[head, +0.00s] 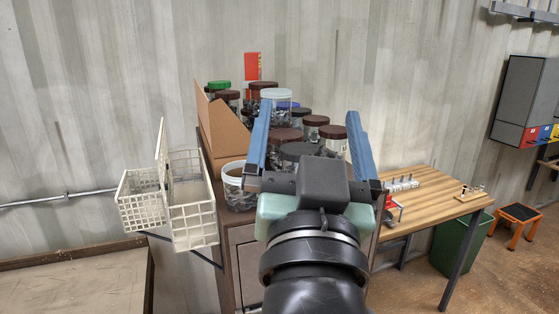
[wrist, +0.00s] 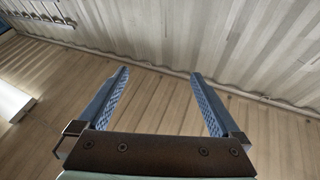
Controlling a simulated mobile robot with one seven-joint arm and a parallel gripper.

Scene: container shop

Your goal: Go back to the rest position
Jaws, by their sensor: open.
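My gripper (head: 308,142) has two blue fingers spread wide apart. In the head view it is raised in front of a cabinet crowded with jars, and the fingers frame some of those jars in the picture. In the wrist view the gripper (wrist: 160,85) is also open, with nothing between its fingers. Behind the fingers there I see only a wooden surface and the corrugated wall (wrist: 230,50). My arm and gripper hide part of the cabinet and some of the jars.
Jars with brown, green and blue lids stand on the cabinet (head: 243,262). White wire baskets (head: 193,225) hang at its left. A wooden table (head: 425,213) with small parts stands at right, near a green bin (head: 462,246) and an orange stool (head: 515,225).

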